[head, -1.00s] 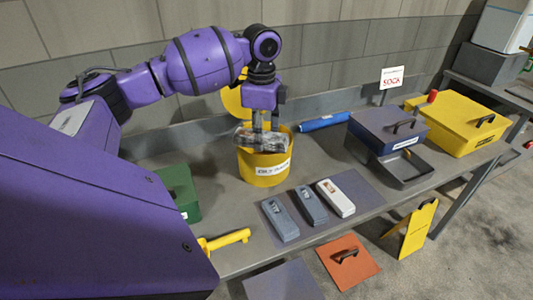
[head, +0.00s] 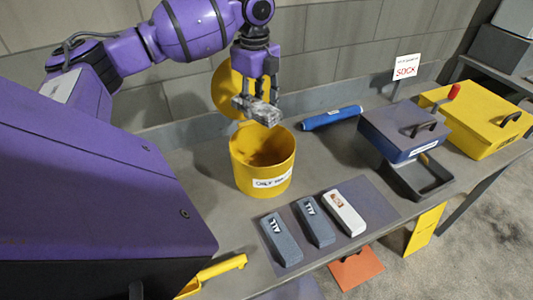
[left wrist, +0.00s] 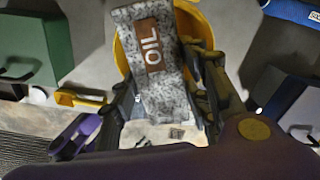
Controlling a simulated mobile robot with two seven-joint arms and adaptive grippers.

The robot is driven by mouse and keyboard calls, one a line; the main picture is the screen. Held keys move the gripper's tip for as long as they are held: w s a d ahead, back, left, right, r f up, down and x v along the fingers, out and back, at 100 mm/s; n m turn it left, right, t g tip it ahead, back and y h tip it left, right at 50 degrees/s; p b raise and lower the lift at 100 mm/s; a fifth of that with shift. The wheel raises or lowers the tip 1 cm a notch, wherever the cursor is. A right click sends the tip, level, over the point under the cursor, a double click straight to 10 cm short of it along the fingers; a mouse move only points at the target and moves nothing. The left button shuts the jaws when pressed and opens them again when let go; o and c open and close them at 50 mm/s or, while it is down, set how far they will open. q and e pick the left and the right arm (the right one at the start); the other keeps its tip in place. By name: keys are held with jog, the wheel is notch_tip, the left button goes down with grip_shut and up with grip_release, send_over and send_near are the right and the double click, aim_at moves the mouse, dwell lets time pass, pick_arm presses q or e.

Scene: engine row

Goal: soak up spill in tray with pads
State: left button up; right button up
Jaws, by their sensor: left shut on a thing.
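My left gripper (head: 261,96) is shut on a mottled grey pad (head: 256,110) and holds it in the air, just above the far rim of the yellow oily-waste bin (head: 262,178). In the left wrist view this pad (left wrist: 165,85) has a brown label reading OIL and lies between the fingers. Two blue-grey pads (head: 281,239) (head: 315,221) and a white pad with an orange-brown label (head: 344,213) lie side by side on a grey mat (head: 372,204). A dark open tray (head: 435,183) stands in front of a blue box (head: 403,130); no liquid is discernible in it. My right gripper is out of view.
A round yellow lid (head: 226,88) stands up behind the bin. A yellow case (head: 478,122) is at right. A yellow-handled tool (head: 218,269) lies at the front edge. A green box (left wrist: 32,50) is left of the bin.

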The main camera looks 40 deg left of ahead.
pick_arm(q)
jog(key=shift+s+d+f, duration=0.1)
jog(key=shift+s+f, duration=0.05)
jog(key=shift+f, duration=0.35)
notch_tip(320, 180, down, 4)
jog(key=shift+b, duration=0.9)
jog(key=shift+f, duration=0.25)
jog(key=shift+r, duration=0.1)
jog(key=o, duration=1)
jog(key=shift+o, duration=1.1)
notch_tip(320, 180, up, 12)
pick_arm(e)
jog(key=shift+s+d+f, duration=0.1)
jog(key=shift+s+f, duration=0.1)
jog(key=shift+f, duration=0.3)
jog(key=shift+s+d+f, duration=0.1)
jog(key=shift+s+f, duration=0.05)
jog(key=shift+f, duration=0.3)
